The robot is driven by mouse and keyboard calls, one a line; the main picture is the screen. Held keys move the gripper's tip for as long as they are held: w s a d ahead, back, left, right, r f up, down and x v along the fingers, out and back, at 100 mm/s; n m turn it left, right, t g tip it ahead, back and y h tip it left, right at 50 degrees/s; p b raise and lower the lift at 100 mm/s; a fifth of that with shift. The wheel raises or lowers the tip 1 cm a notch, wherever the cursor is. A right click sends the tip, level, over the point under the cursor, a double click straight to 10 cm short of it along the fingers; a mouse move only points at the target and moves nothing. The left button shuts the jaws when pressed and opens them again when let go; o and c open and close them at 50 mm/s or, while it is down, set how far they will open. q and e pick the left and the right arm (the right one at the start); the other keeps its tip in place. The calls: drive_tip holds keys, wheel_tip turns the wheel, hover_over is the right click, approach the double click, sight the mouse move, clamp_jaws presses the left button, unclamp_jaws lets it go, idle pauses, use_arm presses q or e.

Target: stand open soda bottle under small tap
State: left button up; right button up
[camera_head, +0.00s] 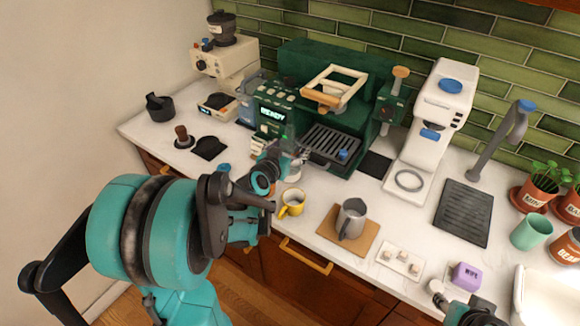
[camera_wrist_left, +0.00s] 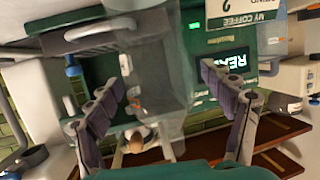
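A grey tap (camera_head: 505,138) with a blue top stands at the back right, over a dark ribbed drip tray (camera_head: 464,212). I cannot make out the soda bottle for certain in either view. My left gripper (camera_head: 280,158) is in front of the green coffee machine, above the counter. In the left wrist view its two fingers (camera_wrist_left: 168,105) are wide apart. A translucent grey shape (camera_wrist_left: 160,72) shows between them, and I cannot tell what it is or whether it is touched. My right gripper (camera_head: 470,312) shows only partly at the bottom right edge; its fingers are unclear.
A steel jug (camera_head: 351,218) stands on a wooden board. A white machine (camera_head: 437,115) with blue parts stands left of the tap. A mint cup (camera_head: 530,232) and potted plants are right of the tray. The drip tray is clear.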

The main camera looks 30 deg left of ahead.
use_arm(q)
clamp_jaws()
